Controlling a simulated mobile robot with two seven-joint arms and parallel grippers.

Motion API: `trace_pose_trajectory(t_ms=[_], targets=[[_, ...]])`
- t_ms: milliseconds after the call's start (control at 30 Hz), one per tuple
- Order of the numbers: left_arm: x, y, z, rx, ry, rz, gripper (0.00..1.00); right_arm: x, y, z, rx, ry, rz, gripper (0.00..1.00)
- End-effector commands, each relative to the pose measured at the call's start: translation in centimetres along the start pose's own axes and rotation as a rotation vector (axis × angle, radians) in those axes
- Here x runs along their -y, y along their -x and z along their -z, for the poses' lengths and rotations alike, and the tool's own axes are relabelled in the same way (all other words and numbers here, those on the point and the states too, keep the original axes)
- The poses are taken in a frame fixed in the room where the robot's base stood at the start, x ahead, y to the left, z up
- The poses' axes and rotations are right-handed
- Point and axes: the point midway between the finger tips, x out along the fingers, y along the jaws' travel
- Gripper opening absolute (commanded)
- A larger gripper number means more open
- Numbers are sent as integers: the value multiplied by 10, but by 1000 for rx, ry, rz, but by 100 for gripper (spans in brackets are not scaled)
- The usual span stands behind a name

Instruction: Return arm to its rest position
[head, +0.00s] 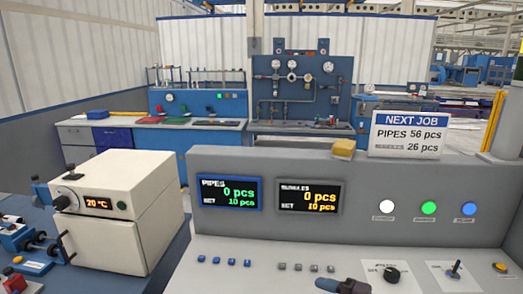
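Neither of my grippers can be made out in the head view. A dark rounded part with a blue end (343,285) shows at the bottom edge, in front of the control panel. I cannot tell whether it is part of my arm or a handle on the panel. The grey control panel (420,163) fills the lower right, with two displays: pipes (229,192) reads 0 pcs, set 10 pcs, and bundles (308,197) reads 0 pcs, set 10 pcs.
A white oven-like box (110,200) reading 20 °C stands left of the panel. Blue bench devices (22,235) are at the far left. A job sign (410,134) and a yellow block (343,149) sit on the panel top. A blue workbench (150,135) stands behind.

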Motion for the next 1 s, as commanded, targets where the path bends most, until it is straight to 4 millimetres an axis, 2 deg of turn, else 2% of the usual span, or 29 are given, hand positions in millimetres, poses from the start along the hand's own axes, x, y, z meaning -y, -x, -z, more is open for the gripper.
trace_pose_trajectory(t_ms=[100, 200, 333, 433, 567, 700, 900, 1000], targets=[[0, 1, -2, 4, 0, 1, 89, -18, 6, 11, 84, -120, -220, 47], [1, 3, -4, 9, 1, 2, 89, -30, 19, 10, 191, -225, -380, 47], [1, 3, -5, 11, 1, 2, 89, -33, 45, 2, 365, -377, -544, 47], [1, 3, -5, 10, 1, 2, 89, -27, 71, -7, 519, -504, -631, 47], [1, 3, -5, 10, 0, 2, 89, -5, 107, -15, 734, -679, -693, 47], [1, 2, -4, 8, 0, 1, 89, 31, 146, -14, 967, -878, -686, 47], [1, 1, -3, 5, -1, 1, 89, 90, 195, 9, 1250, -1153, -564, 47], [1, 1, -2, 4, -1, 1, 89, 111, 210, 24, 1333, -1251, -491, 47]])
